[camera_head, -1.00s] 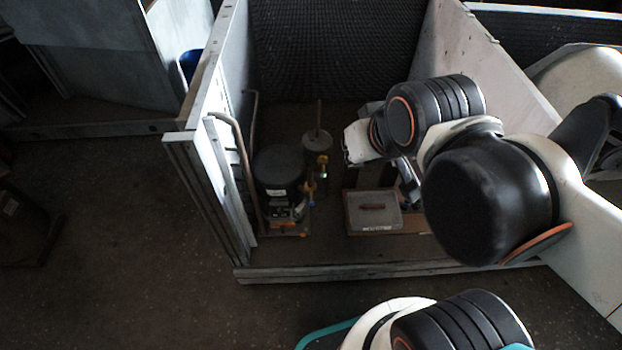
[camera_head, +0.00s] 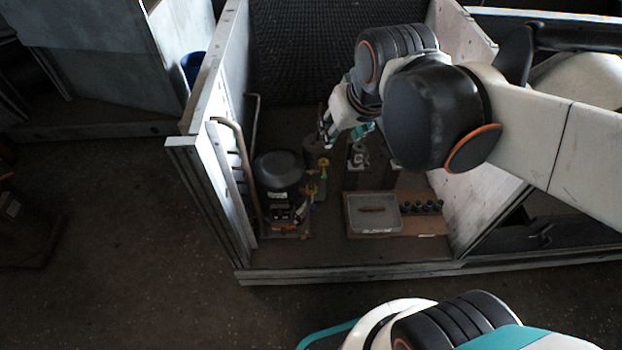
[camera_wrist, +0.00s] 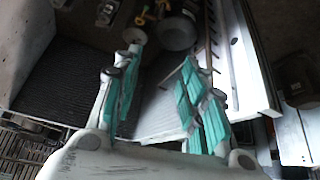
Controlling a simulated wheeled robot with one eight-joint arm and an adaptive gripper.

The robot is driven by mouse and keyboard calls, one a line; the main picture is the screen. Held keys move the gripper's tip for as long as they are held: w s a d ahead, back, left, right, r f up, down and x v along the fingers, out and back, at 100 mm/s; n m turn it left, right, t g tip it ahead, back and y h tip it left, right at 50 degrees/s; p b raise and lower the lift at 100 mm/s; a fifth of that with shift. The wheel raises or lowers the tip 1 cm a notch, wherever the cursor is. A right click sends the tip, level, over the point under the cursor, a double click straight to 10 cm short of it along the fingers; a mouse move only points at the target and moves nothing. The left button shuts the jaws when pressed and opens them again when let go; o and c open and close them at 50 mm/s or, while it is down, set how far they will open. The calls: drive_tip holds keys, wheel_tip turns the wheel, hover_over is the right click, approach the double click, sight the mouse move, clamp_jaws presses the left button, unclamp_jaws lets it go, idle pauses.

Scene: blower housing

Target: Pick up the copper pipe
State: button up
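A long copper pipe (camera_head: 240,150) with a bent top leans along the inside of the left wall in the head view. A second thin upright pipe (camera_head: 254,115) stands behind it. I cannot tell which one the task means. My gripper (camera_head: 325,138) is above the bay, right of the wall pipes and behind the tray. In the wrist view my gripper (camera_wrist: 158,62) has its teal fingers spread wide, with nothing visibly held. A thin rod shows beyond the right finger.
A black compressor (camera_head: 280,175) with yellow and orange fittings stands beside the left wall. A grey cylinder (camera_head: 314,150) is behind it, partly hidden by my gripper. Pale walls (camera_head: 205,95) enclose the bay.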

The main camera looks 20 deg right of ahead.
drive_tip(key=w+f+g+p, duration=0.2)
drive_tip(key=w+f, duration=0.1)
drive_tip(key=w, duration=0.6)
drive_tip(key=n+g+p, duration=0.1)
drive_tip(key=g+p, duration=0.2)
drive_tip(key=g, duration=0.1)
hover_over(311, 173)
wheel_tip(311, 173, down, 22)
drive_tip(key=f+b, duration=0.3)
drive_tip(key=f, duration=0.6)
drive_tip(key=shift+w+f, duration=0.1)
drive_tip(key=shift+w, duration=0.1)
drive_tip(key=shift+s+f+b, duration=0.15)
drive_tip(key=shift+f+b, duration=1.4)
drive_tip(key=shift+f, duration=1.15)
drive_tip(key=shift+r, duration=0.1)
clamp_jaws()
